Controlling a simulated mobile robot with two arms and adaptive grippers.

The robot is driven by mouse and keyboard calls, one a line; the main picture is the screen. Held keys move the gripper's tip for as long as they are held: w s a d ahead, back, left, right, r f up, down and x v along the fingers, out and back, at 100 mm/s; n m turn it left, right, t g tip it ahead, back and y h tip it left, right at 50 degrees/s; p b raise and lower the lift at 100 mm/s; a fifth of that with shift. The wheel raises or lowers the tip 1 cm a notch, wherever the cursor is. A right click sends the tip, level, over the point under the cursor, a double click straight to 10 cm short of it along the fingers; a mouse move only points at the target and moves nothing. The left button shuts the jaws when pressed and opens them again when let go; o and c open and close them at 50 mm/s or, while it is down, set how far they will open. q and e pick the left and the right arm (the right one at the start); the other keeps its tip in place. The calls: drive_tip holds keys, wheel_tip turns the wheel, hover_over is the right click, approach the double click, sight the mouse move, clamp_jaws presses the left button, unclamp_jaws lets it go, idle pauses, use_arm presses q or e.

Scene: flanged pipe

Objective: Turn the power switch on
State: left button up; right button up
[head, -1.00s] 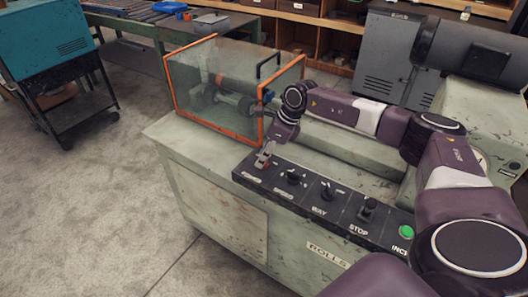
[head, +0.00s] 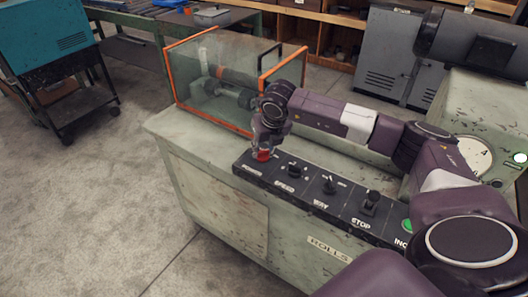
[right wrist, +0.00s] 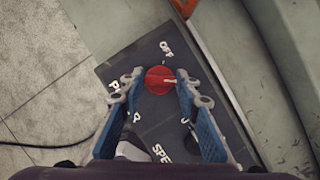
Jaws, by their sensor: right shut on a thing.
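The power switch is a red round knob (right wrist: 159,80) at the far left end of the black control panel (right wrist: 112,72). In the head view the red knob (head: 262,155) shows just under my right gripper (head: 264,145). My right gripper (right wrist: 158,84) is shut on the knob, with one blue finger on each side of it. The POWER label is partly covered by a finger. My left gripper is not in view.
Further along the panel are the SPEED knob (head: 293,171), the WAY switch (head: 329,186), the STOP control (head: 370,203) and a green button (head: 407,226). A clear guard box with orange edges (head: 188,108) stands behind the knob. A white light (head: 520,157) shows at far right.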

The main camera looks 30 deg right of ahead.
drive_tip(key=shift+m+h+b, duration=0.3)
drive_tip(key=shift+m+b, duration=0.15)
drive_tip(key=shift+m, duration=0.45)
drive_tip(key=o, duration=1.2)
drive_tip(key=shift+c, duration=0.2)
drive_tip(key=v, duration=1.2)
drive_tip(key=shift+w+a, duration=0.1)
drive_tip(key=shift+a, duration=0.1)
